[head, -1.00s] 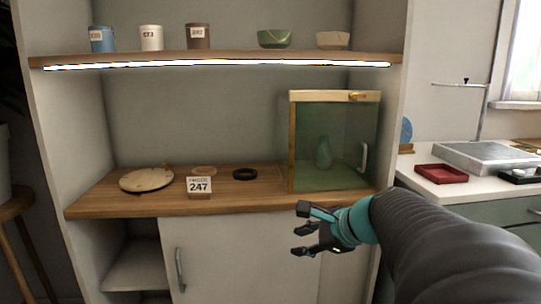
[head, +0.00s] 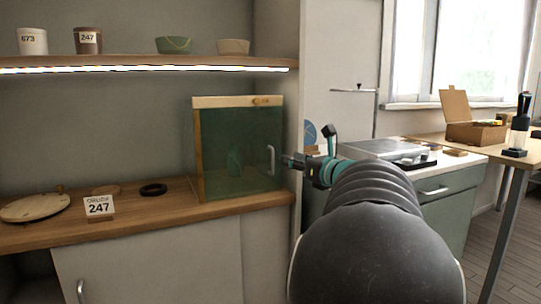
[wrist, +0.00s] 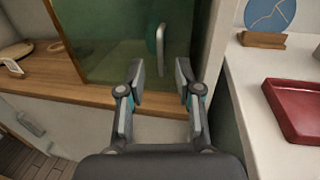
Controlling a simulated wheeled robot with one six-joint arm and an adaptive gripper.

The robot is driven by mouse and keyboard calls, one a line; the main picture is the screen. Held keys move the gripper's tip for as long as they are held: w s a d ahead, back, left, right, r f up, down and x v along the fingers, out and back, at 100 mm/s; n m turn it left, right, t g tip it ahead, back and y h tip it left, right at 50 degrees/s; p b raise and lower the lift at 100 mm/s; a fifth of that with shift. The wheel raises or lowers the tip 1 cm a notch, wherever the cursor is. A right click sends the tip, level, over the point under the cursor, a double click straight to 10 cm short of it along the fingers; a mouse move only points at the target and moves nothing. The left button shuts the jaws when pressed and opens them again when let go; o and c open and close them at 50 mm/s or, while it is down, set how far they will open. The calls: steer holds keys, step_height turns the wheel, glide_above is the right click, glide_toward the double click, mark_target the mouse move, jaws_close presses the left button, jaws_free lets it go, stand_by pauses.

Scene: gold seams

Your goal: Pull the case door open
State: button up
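The glass case (head: 238,150) stands on the wooden shelf with its door closed. My gripper (head: 290,161) is just right of the handle in the head view. In the wrist view my gripper (wrist: 159,75) is open and empty, its fingers apart, with the handle ahead between them and not touched.
A cabinet side wall stands close to the right of the case. A red tray (wrist: 298,108) and a blue disc on a stand (wrist: 268,18) are on the right counter.

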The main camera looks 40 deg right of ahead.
steer(key=w, duration=0.8)
steer(key=shift+w+d, duration=0.15)
steer(key=shift+w, duration=0.15)
jaws_close()
